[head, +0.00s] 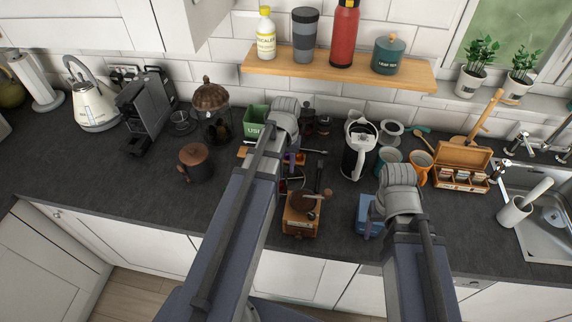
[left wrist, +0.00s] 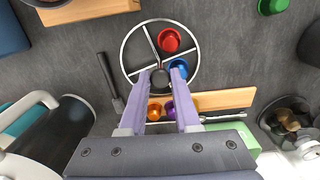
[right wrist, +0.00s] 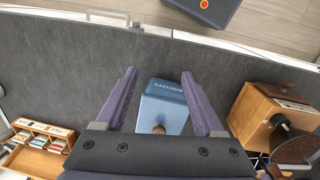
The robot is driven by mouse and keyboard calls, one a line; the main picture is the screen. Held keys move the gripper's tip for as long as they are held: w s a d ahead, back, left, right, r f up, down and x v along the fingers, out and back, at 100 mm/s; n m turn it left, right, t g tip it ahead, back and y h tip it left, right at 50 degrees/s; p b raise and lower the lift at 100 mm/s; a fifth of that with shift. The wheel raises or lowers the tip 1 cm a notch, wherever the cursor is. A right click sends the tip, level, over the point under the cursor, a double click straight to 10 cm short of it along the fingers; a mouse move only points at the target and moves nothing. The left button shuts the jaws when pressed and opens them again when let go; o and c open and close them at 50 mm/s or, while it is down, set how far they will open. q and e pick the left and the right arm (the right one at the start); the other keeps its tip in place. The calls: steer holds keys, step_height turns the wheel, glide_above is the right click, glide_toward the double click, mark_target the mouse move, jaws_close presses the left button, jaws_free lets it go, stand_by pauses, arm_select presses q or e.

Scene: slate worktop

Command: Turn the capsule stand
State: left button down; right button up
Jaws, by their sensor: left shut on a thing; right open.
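The capsule stand (left wrist: 141,71) is a round wire ring with spokes, seen from above in the left wrist view. A red capsule (left wrist: 169,40) and a blue capsule (left wrist: 179,69) sit in it. My left gripper (left wrist: 161,68) is shut on its dark hub (left wrist: 159,78), between the purple fingers. In the head view my left arm hides most of the stand. My right gripper (right wrist: 157,73) is open, with its fingers spread to either side of a blue box (right wrist: 163,108); I cannot tell how far above it they are.
A wooden board (left wrist: 215,100) with orange and purple capsules lies beside the stand. A wooden coffee grinder (head: 302,215) stands near the front edge. A black and white kettle (head: 358,148) and a wooden tea box (head: 461,157) stand to the right. The worktop is clear at left front.

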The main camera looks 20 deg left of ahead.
arm_select(q)
steer(key=shift+m, duration=6.2)
steer(key=c, duration=0.6)
jaws_free()
steer(key=shift+r, duration=0.1)
step_height(320, 180, up, 8)
steer(key=p, duration=0.8)
steer(key=shift+f, duration=0.2)
